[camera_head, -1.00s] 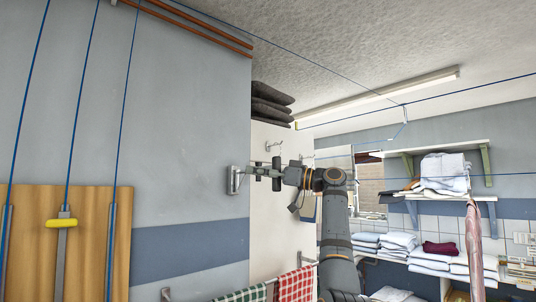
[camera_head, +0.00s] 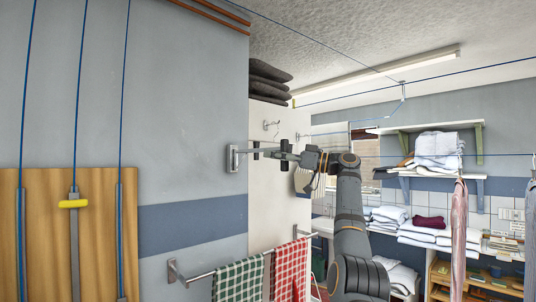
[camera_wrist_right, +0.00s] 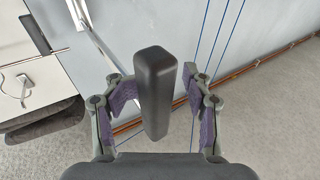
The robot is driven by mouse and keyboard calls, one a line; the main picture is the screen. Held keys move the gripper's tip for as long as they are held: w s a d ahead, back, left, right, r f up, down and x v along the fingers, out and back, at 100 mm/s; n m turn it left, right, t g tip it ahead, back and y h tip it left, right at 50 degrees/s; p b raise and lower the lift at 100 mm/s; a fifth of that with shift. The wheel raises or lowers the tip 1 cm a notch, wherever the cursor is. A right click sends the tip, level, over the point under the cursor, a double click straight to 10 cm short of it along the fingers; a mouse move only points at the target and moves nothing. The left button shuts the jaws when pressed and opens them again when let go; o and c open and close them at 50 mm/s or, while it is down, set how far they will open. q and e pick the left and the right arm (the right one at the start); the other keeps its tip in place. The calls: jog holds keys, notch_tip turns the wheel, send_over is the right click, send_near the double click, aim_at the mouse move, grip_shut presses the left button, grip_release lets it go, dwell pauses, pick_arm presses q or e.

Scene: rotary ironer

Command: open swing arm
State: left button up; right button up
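The swing arm (camera_head: 262,151) is a thin metal bar reaching right from a bracket (camera_head: 232,158) on the grey-blue wall in the head view. Its dark upright handle (camera_head: 284,151) is at the bar's free end. My right gripper (camera_head: 291,156) is at that handle. In the right wrist view the black handle (camera_wrist_right: 154,90) stands between the two fingers of my right gripper (camera_wrist_right: 162,92). A gap shows between handle and right finger; the left finger is close beside it, contact unclear. The fingers are open around it. My left gripper is out of view.
A towel rail (camera_head: 200,276) with green and red checked towels is below. A white cabinet (camera_head: 275,205) with dark folded cloths (camera_head: 268,80) on top is behind the handle. Blue cords (camera_head: 80,90) and a wooden panel (camera_head: 35,240) are at left; linen shelves (camera_head: 430,176) are at right.

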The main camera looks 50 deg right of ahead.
jog(key=shift+s+d+r+p, duration=0.1)
jog(key=shift+s+d+p, duration=0.55)
jog(key=shift+s, duration=0.15)
jog(key=shift+s+d+f+p, duration=0.3)
jog(key=shift+d+f+p, duration=0.1)
jog(key=shift+d+p, duration=0.25)
jog(key=shift+s+d+f, duration=0.15)
jog(key=shift+d+f, duration=0.25)
jog(key=shift+a, duration=0.1)
jog(key=shift+c, duration=0.5)
